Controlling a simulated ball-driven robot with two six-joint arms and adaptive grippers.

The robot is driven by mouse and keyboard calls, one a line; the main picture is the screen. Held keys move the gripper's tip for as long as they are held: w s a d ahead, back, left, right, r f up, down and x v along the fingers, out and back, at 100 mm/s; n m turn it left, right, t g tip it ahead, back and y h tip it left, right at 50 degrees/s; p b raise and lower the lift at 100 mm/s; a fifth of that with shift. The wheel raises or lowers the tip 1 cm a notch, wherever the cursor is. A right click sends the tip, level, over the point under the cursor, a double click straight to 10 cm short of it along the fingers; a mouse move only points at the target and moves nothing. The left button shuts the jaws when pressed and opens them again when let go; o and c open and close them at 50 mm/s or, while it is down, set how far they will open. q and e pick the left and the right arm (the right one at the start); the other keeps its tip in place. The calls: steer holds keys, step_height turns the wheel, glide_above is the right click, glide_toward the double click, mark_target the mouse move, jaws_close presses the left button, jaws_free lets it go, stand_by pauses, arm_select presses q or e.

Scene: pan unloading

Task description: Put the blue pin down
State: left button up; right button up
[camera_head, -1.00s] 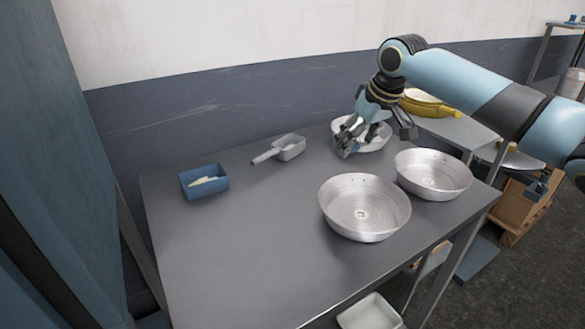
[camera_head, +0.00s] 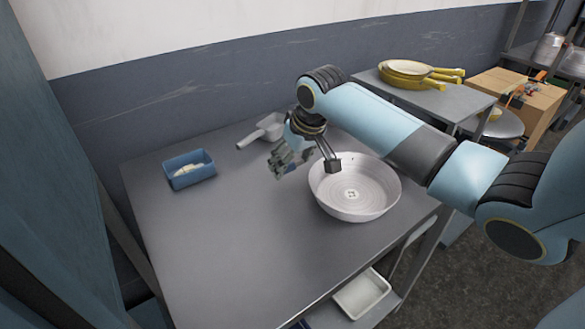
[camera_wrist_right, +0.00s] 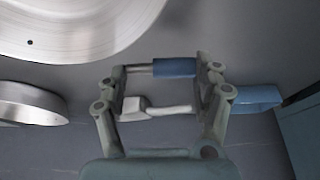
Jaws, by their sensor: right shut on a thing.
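The blue pin (camera_wrist_right: 175,68) is a short blue cylinder with a thin metal shaft at one end. In the right wrist view it lies crosswise between the fingertips of my right gripper (camera_wrist_right: 168,82), which is shut on it. In the head view my right gripper (camera_head: 291,157) hangs over the grey table (camera_head: 235,240), left of a round metal pan (camera_head: 352,188). The pin is hard to make out there, and its height above the table is unclear. My left gripper is not in view.
A blue tray (camera_head: 189,170) with pale contents sits at the table's left. A white scoop (camera_head: 266,130) lies near the back edge, partly behind my gripper. My right arm covers the table's back right. Yellow pans (camera_head: 408,72) stand on another table. The table's front left is bare.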

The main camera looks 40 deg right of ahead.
mark_target(294, 168)
step_height(294, 168, down, 3)
steer(key=shift+r, duration=0.15)
steer(key=o, duration=1.3)
steer(key=shift+f, duration=0.25)
steer(key=shift+c, duration=0.2)
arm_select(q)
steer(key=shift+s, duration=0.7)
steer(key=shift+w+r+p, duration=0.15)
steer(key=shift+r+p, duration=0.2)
arm_select(e)
steer(key=v, duration=1.2)
steer(key=shift+s, duration=0.15)
